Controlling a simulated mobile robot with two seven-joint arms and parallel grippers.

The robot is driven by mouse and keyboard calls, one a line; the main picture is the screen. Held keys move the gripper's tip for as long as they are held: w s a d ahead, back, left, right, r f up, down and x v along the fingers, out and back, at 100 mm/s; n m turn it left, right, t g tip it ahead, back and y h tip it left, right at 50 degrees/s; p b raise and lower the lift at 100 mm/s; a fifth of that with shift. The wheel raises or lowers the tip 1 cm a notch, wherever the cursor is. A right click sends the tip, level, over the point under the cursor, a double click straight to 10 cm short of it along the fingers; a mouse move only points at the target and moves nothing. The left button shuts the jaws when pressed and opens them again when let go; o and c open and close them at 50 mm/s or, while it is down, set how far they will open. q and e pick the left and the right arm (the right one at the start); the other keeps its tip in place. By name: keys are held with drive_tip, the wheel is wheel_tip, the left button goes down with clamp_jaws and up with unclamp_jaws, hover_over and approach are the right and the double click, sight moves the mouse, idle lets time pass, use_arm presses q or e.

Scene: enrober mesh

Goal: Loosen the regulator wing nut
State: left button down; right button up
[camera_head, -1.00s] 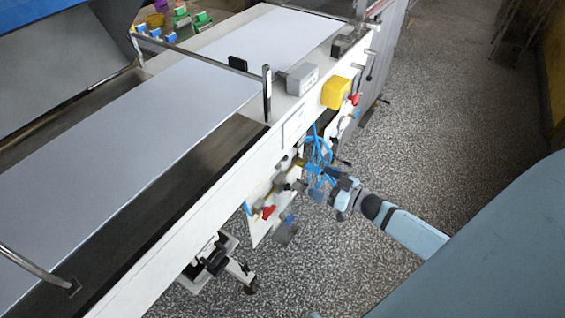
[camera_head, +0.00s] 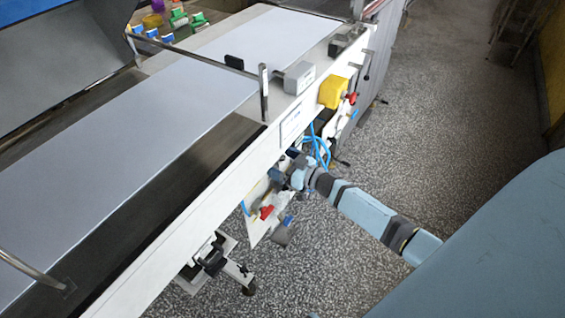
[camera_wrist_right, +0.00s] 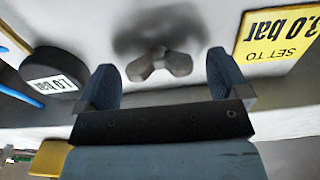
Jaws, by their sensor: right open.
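In the right wrist view a grey wing nut (camera_wrist_right: 158,64) stands out from a pale panel, its two wings spread to either side. My right gripper (camera_wrist_right: 163,80) is open, with its blue-grey fingers apart on either side of the wing nut. I see a gap between the nut and each finger. In the head view my right gripper (camera_head: 287,175) is at the side panel of the machine, below the belt edge. The wing nut cannot be made out there. My left gripper is not in view.
A round dark gauge labelled 1.0 bar (camera_wrist_right: 55,75) sits left of the fingers, near a blue hose (camera_wrist_right: 18,93). A yellow "SET TO" label (camera_wrist_right: 280,35) is at right. Red-handled valves (camera_head: 266,212) and blue hoses (camera_head: 318,146) are near my arm. Speckled floor is clear at right.

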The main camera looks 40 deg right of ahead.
drive_tip(key=c, duration=0.9)
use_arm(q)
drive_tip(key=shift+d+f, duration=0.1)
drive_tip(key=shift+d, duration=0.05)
use_arm(e)
drive_tip(key=shift+c, duration=0.2)
